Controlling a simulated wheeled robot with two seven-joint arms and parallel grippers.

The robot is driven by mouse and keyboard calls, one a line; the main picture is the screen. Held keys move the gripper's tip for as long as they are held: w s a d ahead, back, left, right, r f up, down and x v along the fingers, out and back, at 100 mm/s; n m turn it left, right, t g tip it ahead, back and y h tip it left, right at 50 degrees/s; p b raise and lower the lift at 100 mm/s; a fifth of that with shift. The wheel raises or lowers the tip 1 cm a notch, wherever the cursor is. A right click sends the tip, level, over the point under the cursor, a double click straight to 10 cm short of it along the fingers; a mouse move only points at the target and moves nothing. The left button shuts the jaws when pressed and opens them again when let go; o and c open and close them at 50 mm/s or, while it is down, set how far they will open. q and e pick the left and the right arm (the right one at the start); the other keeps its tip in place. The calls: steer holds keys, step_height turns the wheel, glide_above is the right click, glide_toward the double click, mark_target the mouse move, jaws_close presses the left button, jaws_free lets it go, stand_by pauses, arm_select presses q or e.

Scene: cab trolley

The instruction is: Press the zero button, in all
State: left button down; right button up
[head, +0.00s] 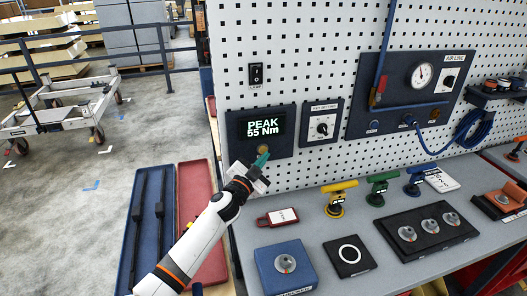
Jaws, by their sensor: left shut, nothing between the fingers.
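A dark display box (284,143) hangs on the pegboard, and its screen (264,126) reads "PEAK 55 Nm" in pale letters. A small round yellowish button (263,148) sits just below the screen; I cannot read a label on it. My left gripper (261,160) is shut and empty, with its green fingertips just below the button in the picture. I cannot tell whether the tips touch it or the box. The gripper hides part of the box's lower edge. My right gripper is not in view.
A dial box (322,126) hangs right of the display, with a lamp switch (257,76) above. An open red-and-blue case (197,190) lies left.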

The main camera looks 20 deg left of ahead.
arm_select(q)
steer(key=shift+w+a, duration=0.15)
stand_by(0.4)
steer(key=shift+w+a, duration=0.1)
steer(key=shift+w, duration=0.15)
steer(key=shift+w+a+b, duration=0.3)
steer(key=shift+w, duration=0.1)
stand_by(0.8)
steer(key=shift+s+d, duration=0.1)
steer(key=shift+s, duration=0.05)
steer(key=shift+s+d+p, duration=0.4)
steer(key=shift+s, duration=0.25)
steer(key=shift+d, duration=0.1)
steer(key=s+d, duration=0.1)
steer(key=s+p, duration=0.1)
steer(key=s+d, duration=0.1)
steer(key=s, duration=0.1)
steer(key=shift+d+p, duration=0.3)
